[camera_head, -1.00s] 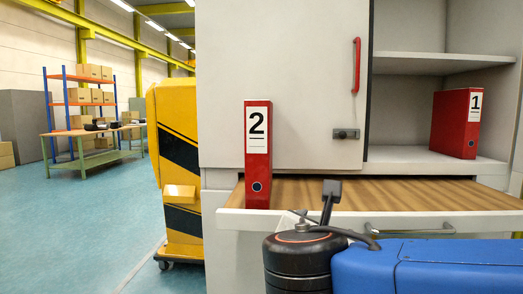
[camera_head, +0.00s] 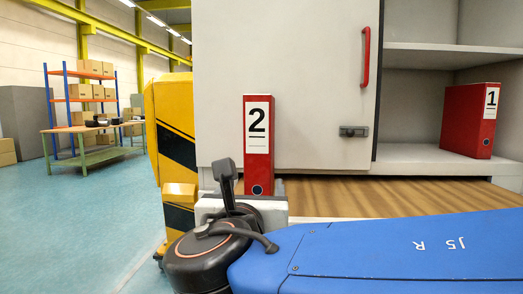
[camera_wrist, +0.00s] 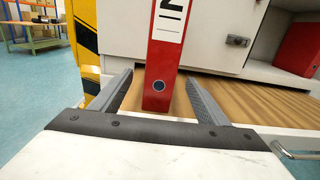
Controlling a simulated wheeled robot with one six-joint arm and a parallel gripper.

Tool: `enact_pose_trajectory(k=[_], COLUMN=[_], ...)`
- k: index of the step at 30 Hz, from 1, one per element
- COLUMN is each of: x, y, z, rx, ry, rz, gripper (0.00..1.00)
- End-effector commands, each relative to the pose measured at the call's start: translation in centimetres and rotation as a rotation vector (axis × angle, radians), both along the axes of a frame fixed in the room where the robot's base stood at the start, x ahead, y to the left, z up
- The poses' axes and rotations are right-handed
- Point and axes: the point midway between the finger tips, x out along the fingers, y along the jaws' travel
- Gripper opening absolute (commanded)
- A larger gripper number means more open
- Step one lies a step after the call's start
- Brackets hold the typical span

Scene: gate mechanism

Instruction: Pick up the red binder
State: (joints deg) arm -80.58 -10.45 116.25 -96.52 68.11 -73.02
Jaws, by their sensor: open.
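A red binder labelled 2 (camera_head: 258,140) stands upright on the wooden pull-out shelf (camera_head: 400,195), near its left end. A second red binder labelled 1 (camera_head: 470,120) stands in the open cabinet compartment at the right. In the wrist view my gripper (camera_wrist: 160,85) is open, its two fingers pointing at binder 2 (camera_wrist: 162,70), one on each side of its lower part. I cannot tell whether the fingers reach past its front face. Nothing is held. In the head view my arm hides the lower front of the shelf, and the fingers are not clear there.
A grey cabinet door (camera_head: 280,60) with a red handle (camera_head: 366,57) and latch (camera_head: 353,131) stands closed behind binder 2. A yellow and black machine (camera_head: 172,140) is just left. Open blue floor lies left, with a workbench (camera_head: 95,128) further back.

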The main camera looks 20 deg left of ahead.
Motion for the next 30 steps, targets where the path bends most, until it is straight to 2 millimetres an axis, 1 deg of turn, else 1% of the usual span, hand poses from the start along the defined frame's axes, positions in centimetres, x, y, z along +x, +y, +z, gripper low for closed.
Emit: enact_pose_trajectory(k=[3,12,15,23,26,30], x=[1.8,5.8,6.6,7.6,8.5,10.3], y=[0.3,1.3,1.5,1.7,1.9,2.3], z=[0.1,0.0,0.0,-0.1,-0.1,-0.2], rx=[0.0,0.001,0.001,0.001,0.001,0.0], ry=[-0.001,-0.001,0.0,0.0,0.001,0.0], rz=[-0.003,-0.003,-0.001,-0.002,-0.002,-0.002], gripper=[0.69,0.69,0.69,0.69,0.69,0.69])
